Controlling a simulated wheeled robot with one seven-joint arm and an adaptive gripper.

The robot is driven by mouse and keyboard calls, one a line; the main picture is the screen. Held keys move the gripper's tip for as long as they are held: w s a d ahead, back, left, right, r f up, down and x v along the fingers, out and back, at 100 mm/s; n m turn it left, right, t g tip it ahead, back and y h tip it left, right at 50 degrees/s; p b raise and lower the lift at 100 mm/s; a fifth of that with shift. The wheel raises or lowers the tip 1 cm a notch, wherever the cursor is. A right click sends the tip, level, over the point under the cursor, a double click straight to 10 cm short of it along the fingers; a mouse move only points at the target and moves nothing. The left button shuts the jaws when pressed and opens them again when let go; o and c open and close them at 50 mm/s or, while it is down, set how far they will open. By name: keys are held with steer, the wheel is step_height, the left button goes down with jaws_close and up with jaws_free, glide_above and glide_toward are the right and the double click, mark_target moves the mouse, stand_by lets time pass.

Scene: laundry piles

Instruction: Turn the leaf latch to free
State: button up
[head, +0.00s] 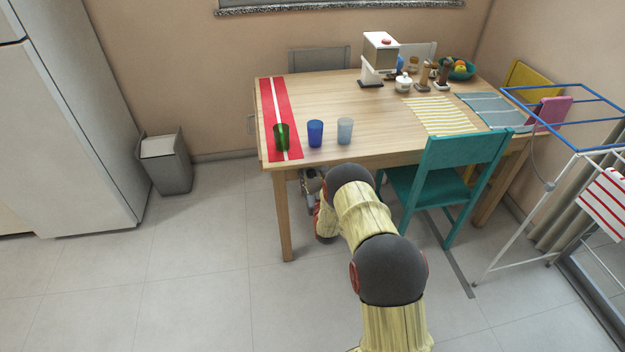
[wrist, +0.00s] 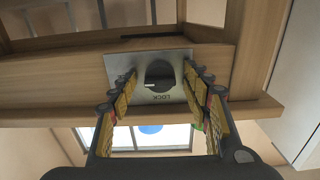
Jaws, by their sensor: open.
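The leaf latch shows in the wrist view as a silver metal plate (wrist: 150,98) on the wooden underside of the table, with a dark round knob (wrist: 158,72) on it. The word LOCK reads upside down on the plate, and a small pale mark lies near the knob's left side. My gripper (wrist: 160,80) is open, with one yellow-padded finger on each side of the knob. I cannot tell whether the fingers touch it. In the head view my gripper (head: 311,182) is under the table's front edge, partly hidden by my arm; the latch is hidden there.
The wooden table (head: 340,105) carries green (head: 282,138), blue (head: 315,134) and pale blue cups near its front edge. A teal chair (head: 440,175) stands right of my arm, with a drying rack (head: 560,150) further right.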

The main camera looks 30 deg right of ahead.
steer(key=v, duration=1.2)
